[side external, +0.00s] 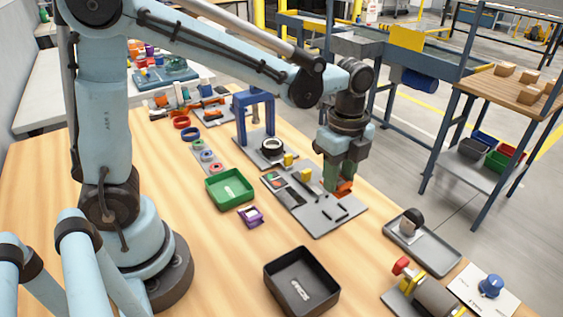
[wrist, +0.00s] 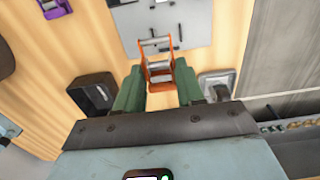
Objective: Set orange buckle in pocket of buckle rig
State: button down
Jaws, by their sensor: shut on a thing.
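The orange buckle (side external: 344,188) is between the green fingers of my gripper (side external: 338,179), which is shut on it. In the wrist view the orange buckle (wrist: 157,48) is a frame with metal cross bars, sticking out beyond the fingertips (wrist: 159,84). The buckle rig appears to be the grey plate (side external: 312,214) with dark slots and yellow blocks. My gripper is over its far right end. In the wrist view the plate (wrist: 192,29) lies beyond the buckle. I cannot tell whether the buckle touches the plate, and I cannot make out the pocket.
A green bin (side external: 229,189) and a purple buckle (side external: 251,216) lie left of the plate. A black bin (side external: 300,282) stands nearer. A grey tray (side external: 422,242) with a dark-topped part is to the right. A blue gantry (side external: 240,118) stands behind. Bare wood lies between.

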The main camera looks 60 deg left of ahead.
jog(key=shift+w+a+f, duration=0.5)
jog(key=shift+w+a, duration=0.2)
jog(key=shift+w, duration=0.05)
jog(key=shift+f, duration=3.4)
jog(key=shift+f, duration=0.1)
jog(key=shift+c, duration=1.9)
grip_release()
jog(key=shift+r, duration=4)
